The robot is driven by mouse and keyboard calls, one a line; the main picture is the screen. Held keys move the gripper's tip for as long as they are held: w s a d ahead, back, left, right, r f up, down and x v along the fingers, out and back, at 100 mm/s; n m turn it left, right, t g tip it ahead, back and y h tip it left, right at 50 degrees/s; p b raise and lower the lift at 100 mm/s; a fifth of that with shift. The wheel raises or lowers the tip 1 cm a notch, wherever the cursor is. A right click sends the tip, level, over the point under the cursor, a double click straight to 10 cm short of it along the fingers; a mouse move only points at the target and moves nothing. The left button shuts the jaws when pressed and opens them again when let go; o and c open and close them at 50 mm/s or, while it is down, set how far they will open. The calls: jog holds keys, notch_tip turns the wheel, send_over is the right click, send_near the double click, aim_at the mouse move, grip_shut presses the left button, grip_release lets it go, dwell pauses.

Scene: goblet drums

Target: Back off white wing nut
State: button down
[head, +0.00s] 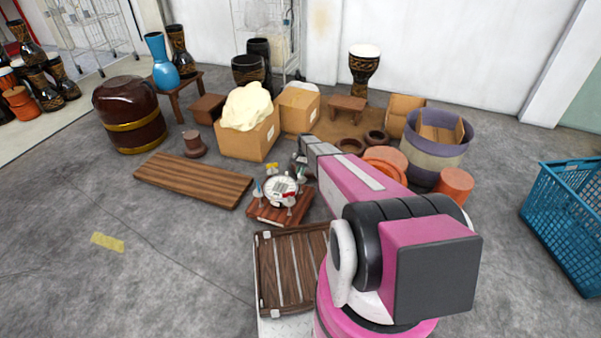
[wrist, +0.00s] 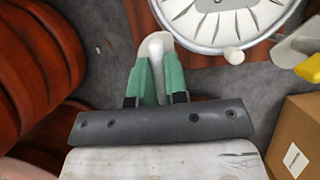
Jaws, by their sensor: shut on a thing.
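A white wing nut (wrist: 155,46) sits between the green fingertips of my gripper (wrist: 157,75) in the wrist view, and my gripper is shut on it. Its lower part is hidden by the fingers. The round white-faced drum piece (wrist: 222,18) with a metal rim is just right of my fingers, apart from them. In the head view this drum piece (head: 281,188) rests on a small reddish wooden stand (head: 268,212), with small coloured fittings around it. My gripper's tips are too small to make out clearly there.
A yellow fitting (wrist: 309,68) shows at the right of the wrist view, above a cardboard box (wrist: 297,135). Reddish-brown round bodies (wrist: 38,65) are close on the left. A slatted wooden pallet (head: 275,309) lies in front of the stand; open floor is to the left.

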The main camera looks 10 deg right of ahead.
jog(key=n+h, duration=0.1)
jog(key=n, duration=0.2)
jog(key=shift+n, duration=0.4)
jog(key=shift+n+h, duration=0.8)
jog(key=shift+n, duration=0.9)
jog(key=c, duration=1.1)
grip_release()
jog(key=shift+c, duration=0.2)
jog(key=v, duration=1)
jog(key=shift+w+r, duration=0.25)
jog(key=shift+w, duration=0.1)
jog(key=shift+a, duration=0.1)
